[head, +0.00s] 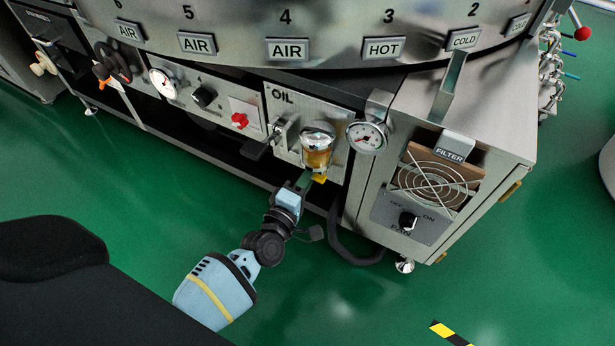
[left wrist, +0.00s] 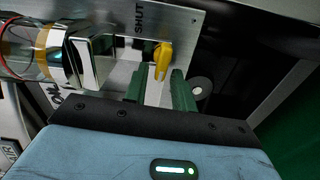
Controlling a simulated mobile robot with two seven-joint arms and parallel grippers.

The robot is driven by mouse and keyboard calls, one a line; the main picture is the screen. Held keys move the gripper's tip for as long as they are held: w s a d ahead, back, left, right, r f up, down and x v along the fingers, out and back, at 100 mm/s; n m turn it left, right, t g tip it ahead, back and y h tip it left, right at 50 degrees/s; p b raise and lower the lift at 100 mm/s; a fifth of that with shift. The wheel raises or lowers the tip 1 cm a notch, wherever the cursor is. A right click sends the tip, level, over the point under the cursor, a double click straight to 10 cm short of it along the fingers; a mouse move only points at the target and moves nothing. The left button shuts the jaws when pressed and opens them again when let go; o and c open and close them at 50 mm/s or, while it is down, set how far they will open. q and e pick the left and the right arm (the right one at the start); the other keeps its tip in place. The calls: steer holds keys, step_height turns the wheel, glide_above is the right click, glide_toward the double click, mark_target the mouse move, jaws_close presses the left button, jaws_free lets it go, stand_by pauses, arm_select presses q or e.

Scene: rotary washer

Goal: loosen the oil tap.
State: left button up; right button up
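The oil tap is a small yellow handle (head: 320,178) below the glass oil cup (head: 318,152) on the panel marked OIL. In the left wrist view the yellow handle (left wrist: 162,60) is near the panel edge, by the word SHUT. My left gripper (head: 307,181) reaches up to the handle from below. In the left wrist view its two green fingers (left wrist: 160,80) are apart, one on each side of the handle's line, with a gap between. Whether the fingertips touch the handle cannot be told. My right gripper is not in view.
A black-handled lever (head: 258,148) sticks out left of the oil cup, with a red knob (head: 239,120) beyond it. A pressure gauge (head: 367,137) and fan box (head: 436,188) stand to the right. A dark hose (head: 350,250) hangs below. The green floor in front is clear.

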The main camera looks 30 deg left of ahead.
arm_select(q)
steer(key=shift+o, duration=0.4)
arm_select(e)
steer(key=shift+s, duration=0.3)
